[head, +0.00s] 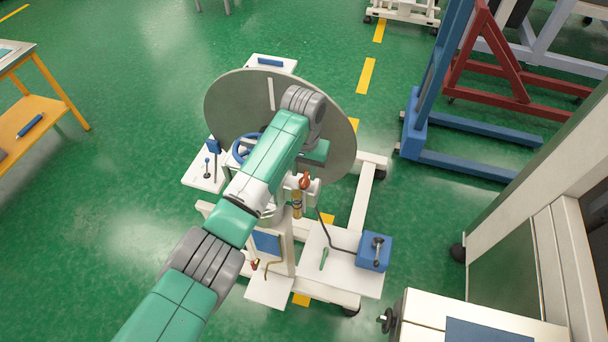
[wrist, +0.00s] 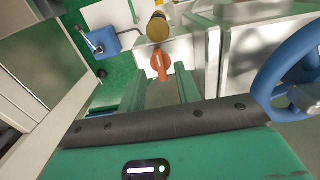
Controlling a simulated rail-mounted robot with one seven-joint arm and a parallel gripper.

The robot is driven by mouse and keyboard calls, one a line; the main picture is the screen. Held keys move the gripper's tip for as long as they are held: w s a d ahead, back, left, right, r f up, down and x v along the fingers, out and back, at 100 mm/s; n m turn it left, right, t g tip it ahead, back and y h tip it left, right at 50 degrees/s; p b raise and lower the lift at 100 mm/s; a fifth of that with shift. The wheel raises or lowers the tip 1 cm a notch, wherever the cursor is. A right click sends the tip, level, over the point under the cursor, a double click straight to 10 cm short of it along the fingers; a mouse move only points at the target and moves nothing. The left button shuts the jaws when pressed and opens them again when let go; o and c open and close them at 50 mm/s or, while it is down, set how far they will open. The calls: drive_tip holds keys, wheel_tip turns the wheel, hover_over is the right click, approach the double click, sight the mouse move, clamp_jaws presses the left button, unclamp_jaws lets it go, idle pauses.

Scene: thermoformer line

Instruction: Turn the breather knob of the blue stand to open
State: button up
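An orange-red knob (wrist: 161,64), which looks like the breather knob, shows in the wrist view with its narrow grip running roughly up and down the picture. It also shows in the head view (head: 305,181) on the white wheeled stand (head: 365,205), which carries blue parts. My gripper (wrist: 160,82) is open, its two green fingers apart with the knob visible between their tips and a gap on each side. I cannot tell how deep the knob sits between them. In the head view my arm hides the fingers.
A brass cylinder (wrist: 158,27) sits just beyond the knob. A blue handwheel (wrist: 288,75) is at the right of the wrist view. A blue box with a lever (head: 374,253) stands on a white shelf. A large grey disc (head: 235,103) rises behind my arm.

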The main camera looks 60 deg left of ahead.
sight(304, 179)
wheel_tip(304, 179, up, 5)
drive_tip(key=shift+b, duration=0.3)
idle(0.4)
